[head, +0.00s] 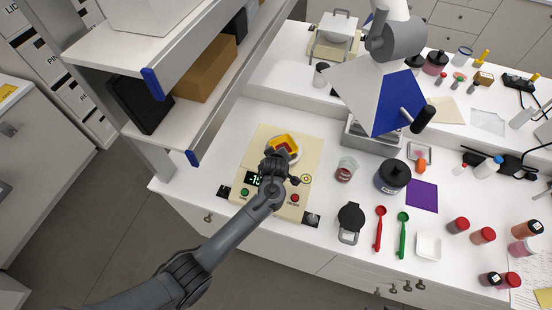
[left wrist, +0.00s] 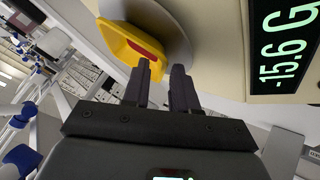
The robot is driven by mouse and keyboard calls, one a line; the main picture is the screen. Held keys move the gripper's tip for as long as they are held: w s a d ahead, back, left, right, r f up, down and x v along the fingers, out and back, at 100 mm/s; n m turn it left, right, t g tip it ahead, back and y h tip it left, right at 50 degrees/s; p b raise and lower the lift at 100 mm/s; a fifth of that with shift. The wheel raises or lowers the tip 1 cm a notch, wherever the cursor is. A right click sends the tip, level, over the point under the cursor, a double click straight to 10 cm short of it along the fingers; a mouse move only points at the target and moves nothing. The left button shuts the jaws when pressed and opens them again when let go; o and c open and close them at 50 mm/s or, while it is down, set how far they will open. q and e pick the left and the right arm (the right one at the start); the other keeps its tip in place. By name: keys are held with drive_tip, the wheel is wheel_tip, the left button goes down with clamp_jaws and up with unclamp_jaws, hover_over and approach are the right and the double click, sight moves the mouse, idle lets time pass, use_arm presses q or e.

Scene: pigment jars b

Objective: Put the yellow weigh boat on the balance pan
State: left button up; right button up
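The yellow weigh boat (head: 285,142), with red material inside, is at the round silver balance pan (head: 297,154). In the left wrist view the boat (left wrist: 128,38) overlaps the pan (left wrist: 178,28); I cannot tell if its whole base rests there. The cream balance (head: 305,172) has a display (left wrist: 284,45) reading -15.6 G. My left gripper (head: 283,158) is beside the boat's near edge. My right gripper is not in view.
A shelf unit (head: 185,100) stands left of the balance.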

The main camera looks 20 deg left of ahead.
use_arm(q)
drive_tip(key=p+v, duration=0.2)
drive_tip(key=v, duration=0.9)
drive_tip(key=s+f+m+g+h, duration=0.1)
drive_tip(key=s+f+m+h, duration=0.15)
drive_tip(key=s, duration=0.45)
drive_tip(key=s+f+m+g+h, duration=0.1)
drive_tip(key=s+m, duration=0.3)
drive_tip(key=s, duration=0.3)
drive_tip(key=s+a+r+m+g, duration=0.1)
drive_tip(key=s+a+m, duration=0.1)
drive_tip(key=s, duration=0.6)
drive_tip(key=s+a+r+m+g, duration=0.1)
drive_tip(key=s+a+r+m, duration=0.1)
drive_tip(key=s+m, duration=0.3)
drive_tip(key=s, duration=0.3)
drive_tip(key=shift+s+a+r+g, duration=0.2)
drive_tip(key=shift+s+a+g, duration=0.05)
drive_tip(key=shift+a+g, duration=0.15)
drive_tip(key=shift+d, duration=0.1)
wheel_tip(320, 180, up, 7)
drive_tip(key=p, duration=0.7)
drive_tip(key=shift+r, duration=0.2)
